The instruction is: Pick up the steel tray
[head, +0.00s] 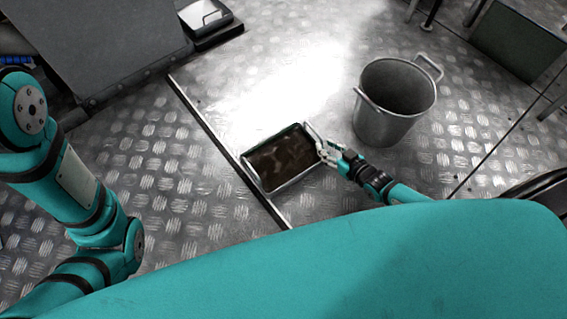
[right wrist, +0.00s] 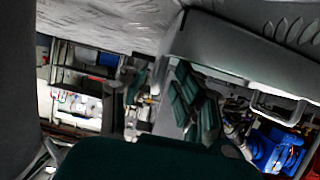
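A rectangular steel tray (head: 293,179) with dark brown contents sits on the tread-plate floor at the middle of the head view. My right gripper (head: 324,147) is at the tray's right end, its fingers at or touching the rim. The fingers are small there, and I cannot tell whether they are closed on the rim.
A steel pot (head: 385,120) with two handles stands right of the tray. A raised floor strip (head: 215,122) runs along the tray's left side. The floor behind the tray is clear.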

